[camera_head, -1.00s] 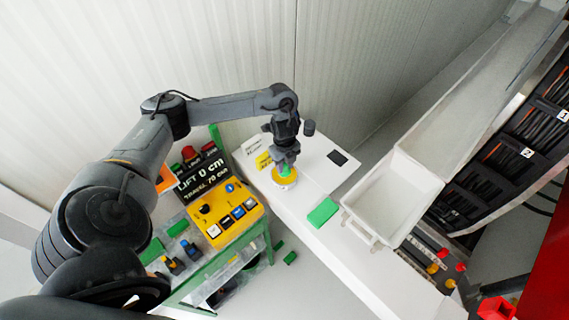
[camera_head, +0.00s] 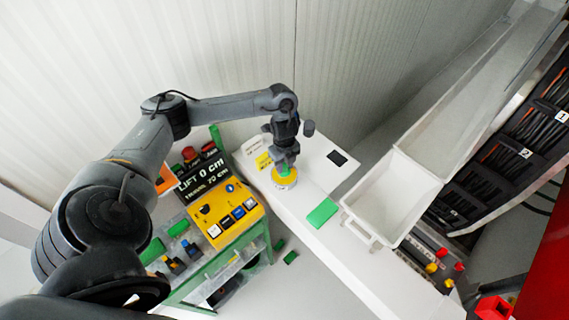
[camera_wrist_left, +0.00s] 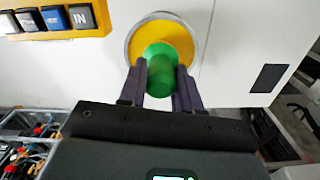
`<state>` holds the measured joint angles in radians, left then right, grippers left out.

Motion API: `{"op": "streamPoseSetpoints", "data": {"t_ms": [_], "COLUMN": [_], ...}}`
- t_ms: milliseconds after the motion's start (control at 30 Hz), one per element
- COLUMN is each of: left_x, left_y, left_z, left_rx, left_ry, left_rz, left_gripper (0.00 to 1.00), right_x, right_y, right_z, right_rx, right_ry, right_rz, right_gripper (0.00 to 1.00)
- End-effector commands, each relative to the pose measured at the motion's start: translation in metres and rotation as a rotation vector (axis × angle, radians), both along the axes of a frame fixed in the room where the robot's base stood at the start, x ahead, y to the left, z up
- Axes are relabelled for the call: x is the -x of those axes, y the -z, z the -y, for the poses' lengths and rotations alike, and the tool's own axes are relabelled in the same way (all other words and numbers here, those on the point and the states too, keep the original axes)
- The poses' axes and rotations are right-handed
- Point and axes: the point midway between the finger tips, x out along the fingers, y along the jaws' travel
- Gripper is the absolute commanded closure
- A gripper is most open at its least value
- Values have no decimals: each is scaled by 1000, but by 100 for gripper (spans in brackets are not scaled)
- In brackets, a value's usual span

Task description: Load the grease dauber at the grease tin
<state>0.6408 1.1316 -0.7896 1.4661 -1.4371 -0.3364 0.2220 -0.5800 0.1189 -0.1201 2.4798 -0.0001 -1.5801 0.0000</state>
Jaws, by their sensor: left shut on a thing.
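The grease tin (camera_head: 291,180) is a round tin with yellow grease on the white bench, right of the yellow control box. In the left wrist view the tin (camera_wrist_left: 187,38) shows its yellow inside and grey rim. My left gripper (camera_head: 284,163) is over the tin, pointing down. In the left wrist view the left gripper (camera_wrist_left: 160,80) is shut on the green dauber (camera_wrist_left: 160,57), whose round green end lies in front of the yellow grease. I cannot tell how deep its far end sits in the grease. My right gripper is not in view.
A green block (camera_head: 322,212) lies on the bench near the white tray (camera_head: 348,216). The yellow control box (camera_head: 225,212) stands left of the tin on a green-framed cart. A dark square (camera_head: 337,158) is on the bench behind. A corrugated wall closes off the back.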

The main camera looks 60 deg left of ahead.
Motion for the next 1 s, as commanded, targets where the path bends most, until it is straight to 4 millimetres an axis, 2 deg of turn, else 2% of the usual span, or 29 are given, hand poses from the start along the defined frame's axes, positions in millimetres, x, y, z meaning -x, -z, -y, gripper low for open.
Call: {"op": "streamPoseSetpoints", "data": {"t_ms": [100,700,1000], "left_x": [-1,-1,-1], "left_y": [-13,-61,-66], "left_z": [0,0,0], "left_rx": [1,1,1], "left_ry": [0,1,1], "left_rz": [1,2,2], "left_gripper": [91,91,91], "right_x": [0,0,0], "right_y": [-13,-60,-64], "right_z": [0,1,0], "right_rx": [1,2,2], "right_ry": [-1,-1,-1], "right_rz": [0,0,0], "right_gripper": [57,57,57]}}
